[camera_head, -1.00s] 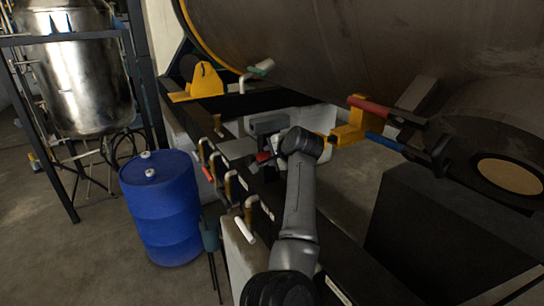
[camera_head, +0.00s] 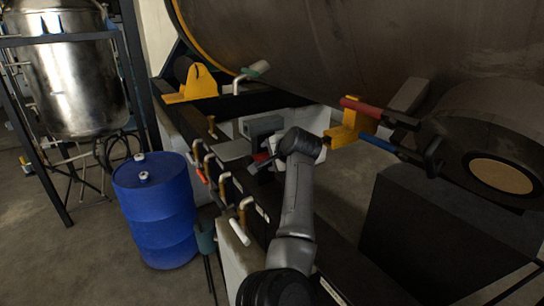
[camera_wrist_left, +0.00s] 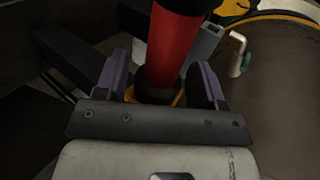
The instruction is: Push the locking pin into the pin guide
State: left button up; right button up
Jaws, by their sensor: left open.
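A red cylinder with a black top, which looks like the locking pin (camera_wrist_left: 172,45), stands between the purple jaws of my left gripper (camera_wrist_left: 164,82) in the left wrist view. A yellow ring shows at its lower end. The jaws are open on both sides of it, and I cannot tell whether either touches it. In the head view, a small red part (camera_head: 262,157) shows beside my left gripper (camera_head: 256,164), at the dark beam left of my grey arm. I cannot make out the pin guide clearly. My right gripper is not in view.
A dark beam with several bent pipes runs along the middle. A blue drum (camera_head: 156,212) stands on the left floor. A yellow block (camera_head: 347,130) with red and blue bars projects near the large tank (camera_head: 370,45). A yellow saddle (camera_head: 195,87) stands at the back.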

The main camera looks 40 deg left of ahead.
pick_arm(q)
jog(key=shift+s+d, duration=0.1)
jog(key=shift+d, duration=0.05)
jog(key=b+v, duration=0.3)
jog(key=v, duration=1)
jog(key=shift+r, duration=0.2)
jog(key=shift+d, duration=0.15)
